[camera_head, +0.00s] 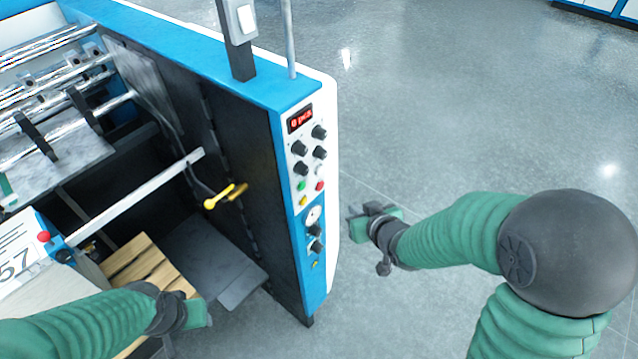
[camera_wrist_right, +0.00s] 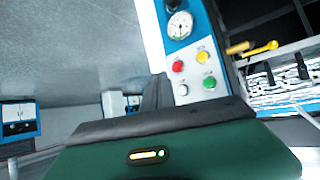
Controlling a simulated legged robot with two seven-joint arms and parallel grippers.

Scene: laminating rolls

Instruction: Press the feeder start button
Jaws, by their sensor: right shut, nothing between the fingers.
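The control panel (camera_head: 308,160) is on the end face of the blue and white machine. It carries a green button (camera_head: 301,186) and a red button (camera_head: 320,186) under several black knobs. The wrist view shows the green button (camera_wrist_right: 209,82), red button (camera_wrist_right: 178,66), a yellow button (camera_wrist_right: 202,57) and a pale button (camera_wrist_right: 183,90). No label is readable, so I cannot tell which starts the feeder. My right gripper (camera_head: 354,220) is shut and empty, right of the panel and apart from it. My left gripper (camera_head: 206,313) is low at the left; its jaws are unclear.
A round gauge (camera_head: 313,215) sits below the buttons. A red display (camera_head: 300,119) is at the panel's top. A yellow handle (camera_head: 218,196) sticks out inside the machine. A wooden pallet (camera_head: 140,262) lies by my left arm. The grey floor (camera_head: 460,100) at right is clear.

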